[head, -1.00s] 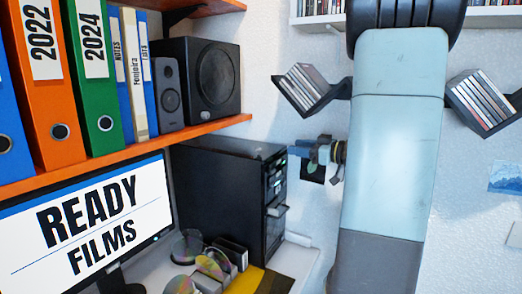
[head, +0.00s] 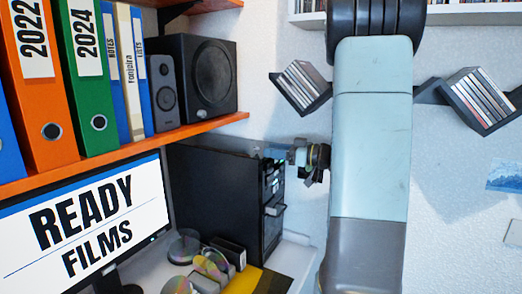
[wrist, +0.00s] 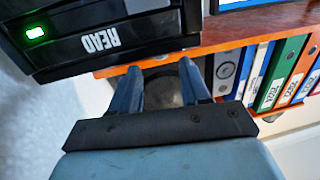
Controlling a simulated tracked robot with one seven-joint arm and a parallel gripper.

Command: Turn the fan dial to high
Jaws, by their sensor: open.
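A black computer tower (head: 215,195) stands on the desk under the orange shelf. Its narrow front faces right and has small drives and buttons. My gripper (head: 274,153) is at the upper front edge of the tower; I cannot tell whether it touches. In the wrist view my gripper (wrist: 157,70) is open and empty, its two blue-grey fingers spread. I cannot make out a fan dial in either view.
An orange shelf (head: 110,158) above the tower holds binders and a black speaker (head: 208,78). A monitor (head: 85,225) is at the left. Loose discs (head: 210,262) lie before the tower. Disc racks (head: 302,86) hang on the wall.

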